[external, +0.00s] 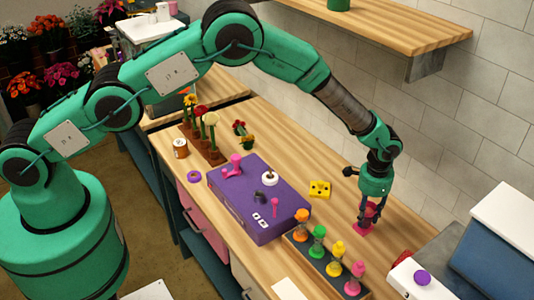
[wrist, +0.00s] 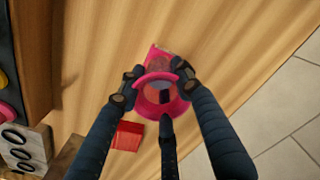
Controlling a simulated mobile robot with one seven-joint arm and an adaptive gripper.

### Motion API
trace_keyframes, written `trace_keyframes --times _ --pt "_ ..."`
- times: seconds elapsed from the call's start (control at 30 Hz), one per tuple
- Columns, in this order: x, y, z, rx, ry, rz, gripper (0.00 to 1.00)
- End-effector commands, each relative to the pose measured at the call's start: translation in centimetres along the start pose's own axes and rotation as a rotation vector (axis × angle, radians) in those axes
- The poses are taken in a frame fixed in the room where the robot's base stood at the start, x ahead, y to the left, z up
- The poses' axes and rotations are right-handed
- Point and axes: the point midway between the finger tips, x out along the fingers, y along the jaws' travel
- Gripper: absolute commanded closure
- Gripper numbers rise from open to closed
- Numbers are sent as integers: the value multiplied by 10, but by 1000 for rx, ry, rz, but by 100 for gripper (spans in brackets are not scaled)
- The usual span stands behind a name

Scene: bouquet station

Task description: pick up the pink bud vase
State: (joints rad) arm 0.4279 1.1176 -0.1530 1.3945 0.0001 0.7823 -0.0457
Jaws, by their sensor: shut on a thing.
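The pink bud vase (external: 364,229) is under my gripper (external: 370,210) on the right part of the wooden counter in the external view. In the wrist view the pink vase (wrist: 158,108) shows its rim and a flared pink part between the fingers. My gripper (wrist: 158,84) is shut on it, with dark fingers touching it from both sides. The fingers and palm hide part of the vase. I cannot tell whether its base touches the counter.
A purple case (external: 245,205) lies left of the vase, with a yellow block (external: 319,189) between. A dark rack (external: 325,262) of colored pieces stands in front. A red block (wrist: 127,136) is close to the vase. The tiled wall (external: 450,120) is behind.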

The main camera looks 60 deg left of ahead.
Motion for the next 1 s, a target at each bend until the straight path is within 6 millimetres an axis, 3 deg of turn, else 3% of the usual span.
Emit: trace_keyframes --times 0.47,1.0 --pt "-14 0 -1 0 1 0 100" --pt "-83 0 -1 0 3 0 100"
